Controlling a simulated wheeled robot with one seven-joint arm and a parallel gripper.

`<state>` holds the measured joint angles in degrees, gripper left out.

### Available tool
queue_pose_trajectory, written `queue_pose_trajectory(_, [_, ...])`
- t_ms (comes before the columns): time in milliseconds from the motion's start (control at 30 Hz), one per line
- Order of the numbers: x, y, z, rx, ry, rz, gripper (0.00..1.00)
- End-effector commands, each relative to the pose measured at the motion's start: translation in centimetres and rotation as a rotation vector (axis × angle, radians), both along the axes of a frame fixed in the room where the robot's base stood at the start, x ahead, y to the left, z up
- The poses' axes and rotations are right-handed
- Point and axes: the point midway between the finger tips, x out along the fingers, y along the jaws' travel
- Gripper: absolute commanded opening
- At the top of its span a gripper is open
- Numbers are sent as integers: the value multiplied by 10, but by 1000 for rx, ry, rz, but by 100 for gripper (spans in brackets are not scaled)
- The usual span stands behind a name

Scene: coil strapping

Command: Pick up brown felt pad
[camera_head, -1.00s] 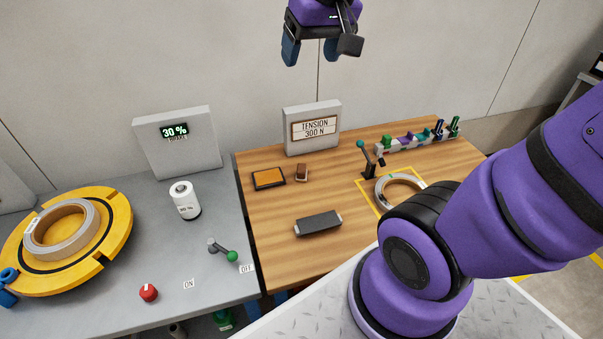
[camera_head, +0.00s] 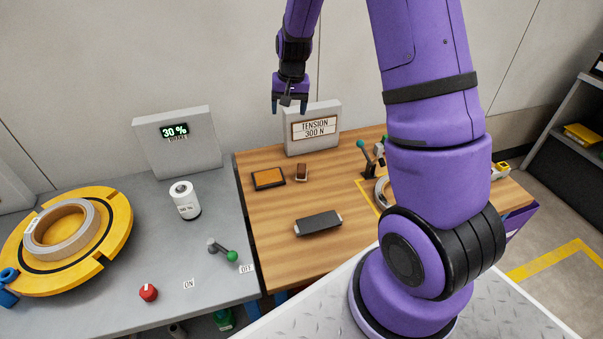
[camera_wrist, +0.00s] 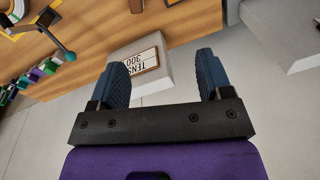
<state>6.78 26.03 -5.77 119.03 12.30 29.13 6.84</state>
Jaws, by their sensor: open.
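A small brown block (camera_head: 302,172), which looks like the brown felt pad, lies on the wooden table near its back left. It is just right of a black-framed flat tray with an orange-brown face (camera_head: 268,178). My gripper (camera_head: 289,107) is above and behind it in the head view, in front of the wall and near the tension sign. Its blue fingers are apart and empty. In the wrist view my gripper (camera_wrist: 162,66) is open, with the sign box between and beyond the fingers.
The tension sign box (camera_head: 312,128) stands at the table's back. A dark grey block (camera_head: 318,223) lies in the middle of the wooden table (camera_head: 270,240). A lever (camera_head: 366,155) stands to the right, and a ring (camera_head: 382,190) is partly hidden by my arm.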

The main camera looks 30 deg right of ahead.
Motion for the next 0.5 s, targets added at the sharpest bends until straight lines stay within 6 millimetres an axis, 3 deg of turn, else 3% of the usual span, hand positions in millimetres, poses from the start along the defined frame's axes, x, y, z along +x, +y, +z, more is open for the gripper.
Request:
queue_pose_trajectory(33, [5, -6, -22, -1, 20, -19, 72])
queue_pose_trajectory(300, [21, -35, -124, -13, 88, -111, 72])
queue_pose_trajectory(500, [21, -49, -174, -22, 120, -154, 72])
